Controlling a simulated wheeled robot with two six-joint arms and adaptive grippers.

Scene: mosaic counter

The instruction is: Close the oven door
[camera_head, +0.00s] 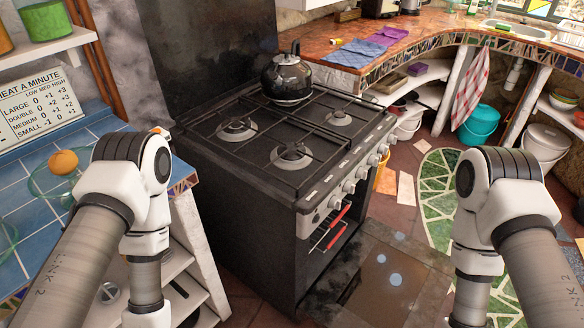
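The black stove (262,215) stands in the middle of the view, its front facing right. Below its row of knobs the oven front is open, and a rack and a red bar (339,214) show inside. The oven door (385,290) appears folded down, lying nearly flat in front of the oven as a dark panel with light reflections. Its lower end is cut off or hard to make out. My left arm is left of the stove and my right arm is right of the door. Both grippers are below the picture edge and hidden.
A black kettle (286,78) sits on a back burner. A blue-tiled counter (105,128) with a glass bowl adjoins the stove on the left. A curved counter (440,32) with shelves and buckets runs behind on the right. Mosaic floor (437,170) is clear beyond the door.

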